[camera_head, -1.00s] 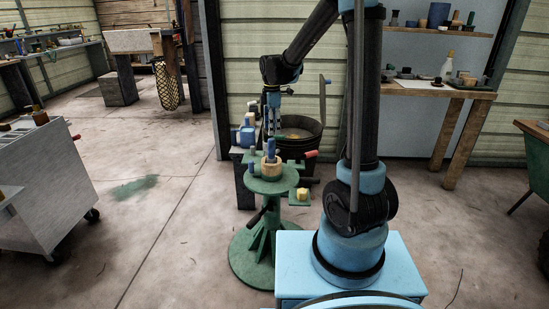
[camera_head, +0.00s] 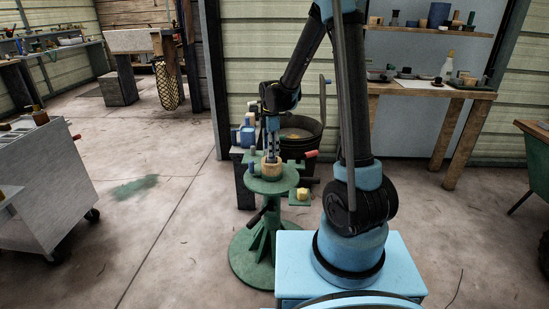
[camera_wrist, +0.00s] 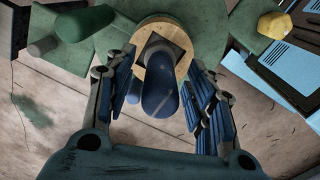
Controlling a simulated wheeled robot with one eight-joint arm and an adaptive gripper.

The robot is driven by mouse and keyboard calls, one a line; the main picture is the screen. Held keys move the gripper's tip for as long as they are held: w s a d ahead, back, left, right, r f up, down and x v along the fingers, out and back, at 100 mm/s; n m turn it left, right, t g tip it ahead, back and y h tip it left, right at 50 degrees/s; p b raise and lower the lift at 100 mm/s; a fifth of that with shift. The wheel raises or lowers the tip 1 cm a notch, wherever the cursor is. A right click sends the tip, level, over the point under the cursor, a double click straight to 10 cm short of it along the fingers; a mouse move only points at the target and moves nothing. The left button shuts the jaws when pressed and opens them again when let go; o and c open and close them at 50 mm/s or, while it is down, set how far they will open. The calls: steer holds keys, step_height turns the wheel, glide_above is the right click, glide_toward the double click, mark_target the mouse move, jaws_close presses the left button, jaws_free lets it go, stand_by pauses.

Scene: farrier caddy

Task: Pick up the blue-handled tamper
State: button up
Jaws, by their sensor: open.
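The blue-handled tamper (camera_wrist: 161,95) stands upright in or on a round wooden block (camera_wrist: 139,68) on the green stand (camera_head: 256,185). In the wrist view its blue handle points up towards the camera. My gripper (camera_head: 272,148) is over the stand with fingers pointing down; it also shows in the wrist view (camera_wrist: 164,75). The fingers are open, one on each side of the blue handle, with gaps showing between. In the head view the fingers mostly hide the handle, and the wooden block (camera_head: 265,170) shows below them.
A yellow lump (camera_wrist: 274,24) sits at upper right in the wrist view. A dark tub (camera_head: 305,132) stands behind the stand. A grey cart (camera_head: 45,185) is at the left, with open floor between.

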steer(key=shift+c, duration=0.6)
jaws_close()
step_height(320, 180, up, 10)
steer(key=shift+f, duration=0.1)
stand_by(0.4)
steer(key=c, duration=0.9)
jaws_free()
steer(key=shift+c, duration=0.4)
